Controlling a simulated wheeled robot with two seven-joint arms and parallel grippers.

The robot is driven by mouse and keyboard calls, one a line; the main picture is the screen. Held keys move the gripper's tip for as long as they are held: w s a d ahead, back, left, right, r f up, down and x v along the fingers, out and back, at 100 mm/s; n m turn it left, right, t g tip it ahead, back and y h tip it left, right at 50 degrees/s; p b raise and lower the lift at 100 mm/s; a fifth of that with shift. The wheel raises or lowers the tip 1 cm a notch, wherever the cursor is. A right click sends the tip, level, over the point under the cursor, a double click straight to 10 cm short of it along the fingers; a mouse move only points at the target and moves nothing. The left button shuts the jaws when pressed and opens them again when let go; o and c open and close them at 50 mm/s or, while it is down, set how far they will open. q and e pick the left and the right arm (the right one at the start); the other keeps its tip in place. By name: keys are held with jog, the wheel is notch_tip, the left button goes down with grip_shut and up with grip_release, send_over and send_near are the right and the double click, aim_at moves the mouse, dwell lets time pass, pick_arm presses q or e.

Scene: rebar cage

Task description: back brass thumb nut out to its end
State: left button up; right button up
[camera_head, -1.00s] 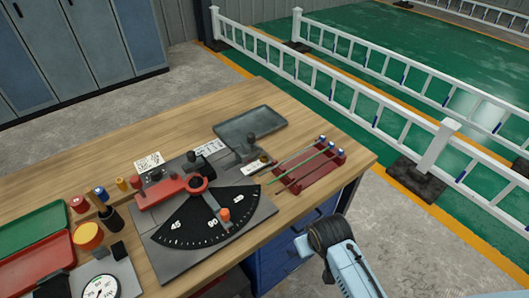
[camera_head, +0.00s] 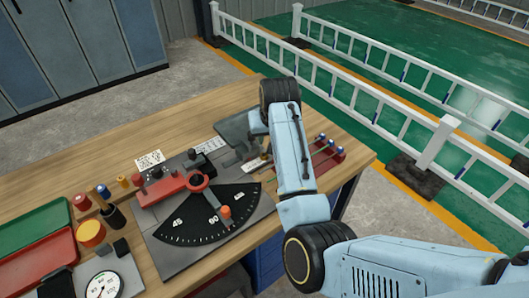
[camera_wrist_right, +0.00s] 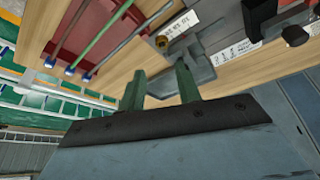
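A small brass nut (camera_wrist_right: 162,41) shows in the right wrist view, at the end of a white printed label on a grey fixture (camera_wrist_right: 205,72). Its thread and its position along it are too small to tell. My right gripper (camera_wrist_right: 160,84) has two green fingers standing apart with nothing seen gripped between them. The nut appears beyond the fingertips, apart from them. In the head view my right arm (camera_head: 290,150) reaches over the bench's right end and hides the fingers and part of the fixture. My left gripper is not in view.
A red rack (camera_wrist_right: 85,35) with several thin rods lies close beside the fixture. A grey tray (camera_head: 232,130) is partly hidden behind my arm. A black angle dial (camera_head: 205,215) with a red arm is on the wooden bench (camera_head: 105,165). White railings stand beyond.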

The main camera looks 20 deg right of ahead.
aim_at(264, 155)
jog(key=b+x, duration=0.1)
jog(key=x, duration=0.3)
jog(key=b+x, duration=0.1)
jog(key=x, duration=0.8)
jog(key=shift+w+b, duration=0.25)
jog(key=shift+b, duration=0.15)
jog(key=c, duration=0.7)
